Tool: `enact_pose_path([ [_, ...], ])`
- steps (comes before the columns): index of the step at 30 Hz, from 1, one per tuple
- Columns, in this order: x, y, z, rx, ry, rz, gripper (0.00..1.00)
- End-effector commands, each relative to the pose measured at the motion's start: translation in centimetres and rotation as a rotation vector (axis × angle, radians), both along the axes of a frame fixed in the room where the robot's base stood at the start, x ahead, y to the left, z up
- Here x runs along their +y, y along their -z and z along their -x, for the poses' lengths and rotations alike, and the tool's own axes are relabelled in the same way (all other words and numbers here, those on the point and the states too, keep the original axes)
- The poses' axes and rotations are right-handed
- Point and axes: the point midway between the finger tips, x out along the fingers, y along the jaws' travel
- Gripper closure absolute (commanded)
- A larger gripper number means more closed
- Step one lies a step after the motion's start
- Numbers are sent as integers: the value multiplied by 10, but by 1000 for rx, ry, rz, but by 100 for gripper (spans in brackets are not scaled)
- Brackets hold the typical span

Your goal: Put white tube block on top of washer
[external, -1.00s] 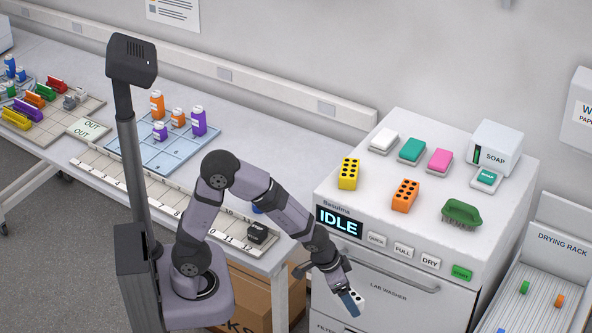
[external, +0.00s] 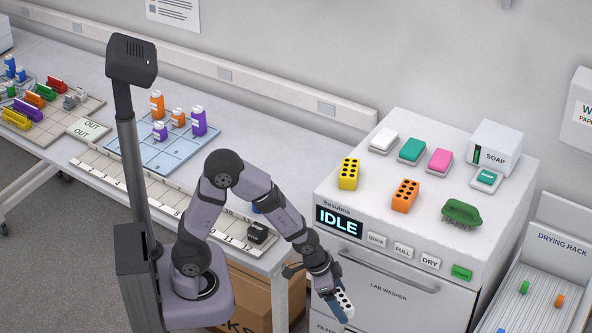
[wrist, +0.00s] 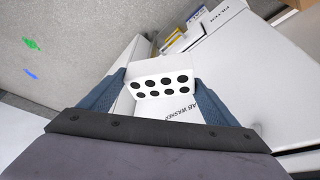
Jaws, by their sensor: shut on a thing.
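The white tube block (external: 344,303), with black round holes, is held in my gripper (external: 337,300) in front of the washer, below its top edge. In the wrist view the white tube block (wrist: 162,84) sits between the two blue fingers of my gripper (wrist: 162,92), its holes facing the camera. The washer (external: 390,290) is a white cabinet with an IDLE display. On its top stand a yellow tube block (external: 348,173) and an orange tube block (external: 404,195), with bare surface between and around them.
The washer top also carries white, teal and pink soap bars (external: 412,150), a soap dispenser (external: 495,148) and a green brush (external: 462,212). The drying rack (external: 545,270) is at the right. The bench (external: 165,190) with trays and bottles is at the left.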

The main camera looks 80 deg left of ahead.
Motion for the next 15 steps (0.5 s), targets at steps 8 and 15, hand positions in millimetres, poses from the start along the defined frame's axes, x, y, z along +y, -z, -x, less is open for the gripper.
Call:
enact_pose_path([
  [8,49,16,18,-1,-148,1,47],
  [15,61,17,18,-2,-184,1,47],
])
